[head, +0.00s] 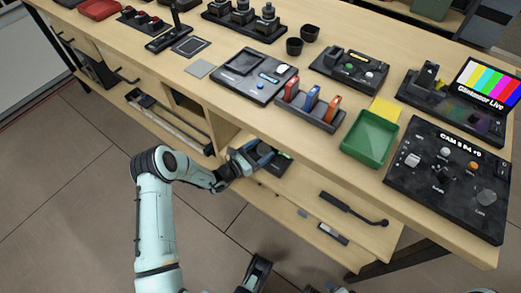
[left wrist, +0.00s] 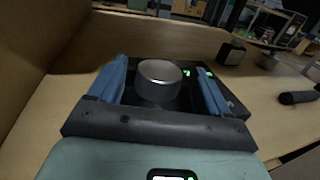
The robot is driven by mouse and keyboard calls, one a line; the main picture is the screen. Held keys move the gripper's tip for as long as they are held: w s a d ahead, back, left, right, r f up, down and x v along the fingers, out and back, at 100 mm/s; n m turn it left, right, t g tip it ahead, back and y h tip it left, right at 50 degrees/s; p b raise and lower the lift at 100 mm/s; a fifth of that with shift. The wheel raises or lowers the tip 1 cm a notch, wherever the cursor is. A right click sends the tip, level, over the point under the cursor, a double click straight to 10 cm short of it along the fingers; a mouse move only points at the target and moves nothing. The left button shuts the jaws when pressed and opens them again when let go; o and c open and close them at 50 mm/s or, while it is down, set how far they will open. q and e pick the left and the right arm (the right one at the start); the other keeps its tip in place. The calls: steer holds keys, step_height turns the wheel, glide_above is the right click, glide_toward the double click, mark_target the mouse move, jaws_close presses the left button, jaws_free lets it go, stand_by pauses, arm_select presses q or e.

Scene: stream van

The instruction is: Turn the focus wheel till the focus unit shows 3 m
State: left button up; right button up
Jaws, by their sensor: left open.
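Small green display marks (left wrist: 187,73) show behind the wheel, too small and partly hidden to read. My left gripper (head: 262,153) is open, with its blue fingers on either side of the wheel in the left wrist view (left wrist: 164,88). A gap shows between each finger and the wheel.
Wooden walls stand close to the gripper at left and behind. Above, the desk carries a green tray (head: 370,138), a camera panel (head: 450,178) and other control boxes.

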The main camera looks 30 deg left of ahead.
arm_select(q)
steer(key=p+v, duration=0.2)
steer(key=v, duration=1.1)
steer(key=shift+p, duration=0.3)
arm_select(e)
steer(key=shift+g+y, duration=0.3)
steer(key=shift+g, duration=0.4)
steer(key=s+r, duration=0.1)
steer(key=s+a+r, duration=0.2)
steer(key=s, duration=0.1)
steer(key=shift+s, duration=0.1)
arm_select(q)
steer(key=shift+s+a, duration=0.1)
steer(key=shift+s, duration=0.05)
